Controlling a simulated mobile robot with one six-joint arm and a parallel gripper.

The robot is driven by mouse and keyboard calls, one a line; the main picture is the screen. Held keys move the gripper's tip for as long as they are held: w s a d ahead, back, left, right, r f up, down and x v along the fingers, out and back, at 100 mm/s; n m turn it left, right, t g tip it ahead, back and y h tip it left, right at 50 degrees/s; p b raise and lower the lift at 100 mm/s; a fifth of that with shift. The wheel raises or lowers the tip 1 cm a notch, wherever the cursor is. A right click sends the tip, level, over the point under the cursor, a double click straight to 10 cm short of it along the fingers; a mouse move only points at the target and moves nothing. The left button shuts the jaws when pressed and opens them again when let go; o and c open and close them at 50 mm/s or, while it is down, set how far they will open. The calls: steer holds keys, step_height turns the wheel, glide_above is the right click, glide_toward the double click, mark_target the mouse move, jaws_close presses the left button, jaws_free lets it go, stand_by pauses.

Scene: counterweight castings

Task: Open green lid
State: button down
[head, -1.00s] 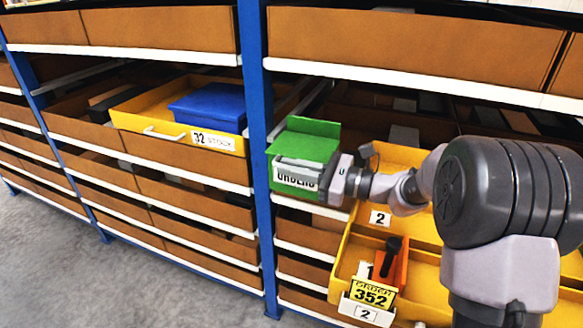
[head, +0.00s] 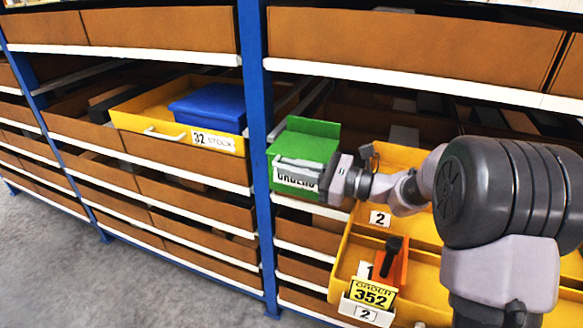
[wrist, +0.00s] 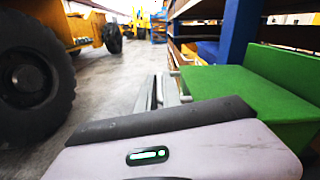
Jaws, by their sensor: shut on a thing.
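The green box labelled ORDERS (head: 296,176) sits on the shelf just right of the blue post. Its green lid (head: 304,146) lies flat on top, with a green upright panel behind it. My gripper (head: 298,164) is at the front edge of the lid, shut on the lid's front handle, which the fingers mostly hide. In the wrist view my gripper's fingers (wrist: 166,92) show beside the green lid (wrist: 250,95).
A yellow drawer (head: 150,112) with a blue bin (head: 212,106) stands left of the post (head: 258,150). Yellow trays (head: 400,225) with an orange item (head: 392,262) are at right. The wrist view shows a wheeled vehicle (wrist: 35,70) and open floor.

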step_height(320, 180, up, 6)
steer(key=m+p, duration=0.4)
steer(key=p, duration=0.7)
step_height(320, 180, up, 8)
steer(key=f+m+p, duration=0.1)
steer(key=m+p, duration=0.6)
steer(key=p, duration=0.7)
glide_above(301, 153)
steer(key=w, duration=0.1)
steer(key=shift+w+d+r, duration=0.1)
steer(key=shift+d+r, duration=0.15)
steer(key=c, duration=1.8)
jaws_free()
steer(key=v, duration=1.7)
steer(key=shift+d, duration=0.2)
